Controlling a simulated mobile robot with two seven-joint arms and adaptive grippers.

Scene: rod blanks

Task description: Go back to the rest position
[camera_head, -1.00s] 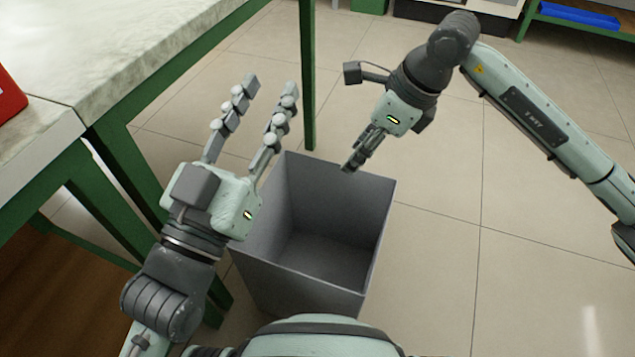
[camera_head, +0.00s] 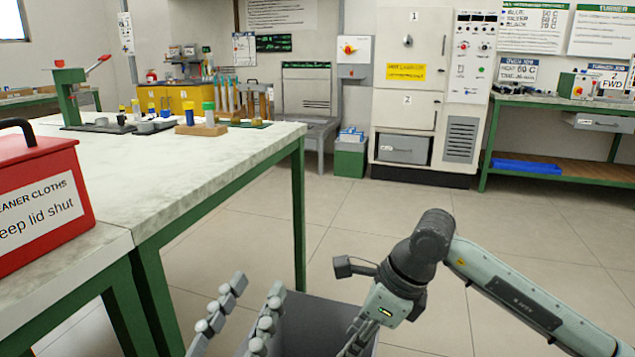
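My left gripper (camera_head: 258,286) shows at the bottom of the head view, its two fingers pointing up and spread apart with nothing between them. Its palm is below the frame. My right gripper (camera_head: 358,338) points down and left at the bottom centre. Its fingers are seen edge-on and are partly cut off, so I cannot tell whether they are open. No held object shows there.
A green-framed table (camera_head: 190,165) stands at the left, with a red cleaner-cloths box (camera_head: 40,205) near. Small coloured pieces and a green press (camera_head: 70,95) stand on its far part. An oven cabinet (camera_head: 425,95) and a right-hand bench (camera_head: 565,170) stand behind open floor.

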